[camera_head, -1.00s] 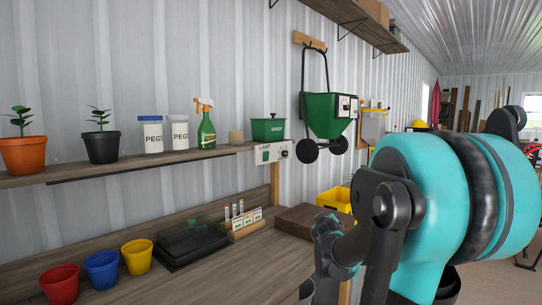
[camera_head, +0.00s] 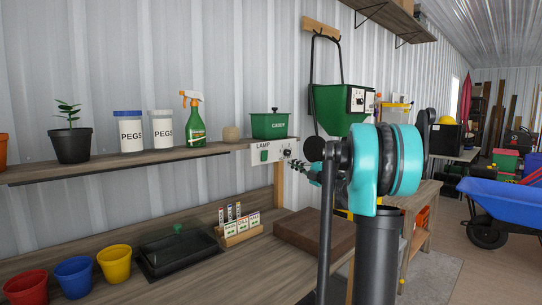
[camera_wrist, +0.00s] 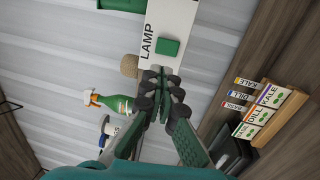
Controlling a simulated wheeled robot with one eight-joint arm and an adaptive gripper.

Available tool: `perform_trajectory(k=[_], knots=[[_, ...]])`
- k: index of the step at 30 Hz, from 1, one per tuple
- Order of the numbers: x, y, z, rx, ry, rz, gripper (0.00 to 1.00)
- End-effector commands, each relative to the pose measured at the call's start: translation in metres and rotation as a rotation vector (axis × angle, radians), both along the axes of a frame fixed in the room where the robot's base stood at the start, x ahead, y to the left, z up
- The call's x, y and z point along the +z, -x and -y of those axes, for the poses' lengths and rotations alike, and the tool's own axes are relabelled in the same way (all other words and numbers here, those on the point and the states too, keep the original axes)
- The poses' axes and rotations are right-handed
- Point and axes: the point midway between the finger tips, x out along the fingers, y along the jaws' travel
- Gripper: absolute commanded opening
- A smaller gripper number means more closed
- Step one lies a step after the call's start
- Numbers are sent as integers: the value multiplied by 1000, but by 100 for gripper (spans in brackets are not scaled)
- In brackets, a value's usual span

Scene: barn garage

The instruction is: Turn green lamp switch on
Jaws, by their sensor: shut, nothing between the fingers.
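The white lamp panel (camera_head: 273,146), marked LAMP, hangs at the right end of the wall shelf. It carries a green switch (camera_head: 264,155) and a dark knob to the right of it. My gripper (camera_head: 303,167) is shut and empty, just right of the panel in the head view. In the wrist view the green switch (camera_wrist: 168,47) lies just beyond the tips of my gripper (camera_wrist: 162,80), with a small gap showing in the picture. The knob is hidden there behind the fingers or out of view. I cannot tell whether the switch is on.
A green box (camera_head: 269,125) sits on the shelf above the panel, with a spray bottle (camera_head: 194,120) farther left. Below are a wooden seed-packet rack (camera_head: 240,238) and a brown block (camera_head: 315,232). A green spreader (camera_head: 332,106) hangs close behind my arm.

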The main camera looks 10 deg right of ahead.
Motion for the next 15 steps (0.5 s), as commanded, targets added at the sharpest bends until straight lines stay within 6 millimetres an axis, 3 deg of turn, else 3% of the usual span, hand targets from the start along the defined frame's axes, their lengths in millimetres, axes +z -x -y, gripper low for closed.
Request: perform_trajectory(k=[15], knots=[[1,-7,-7,8,5,0,0]])
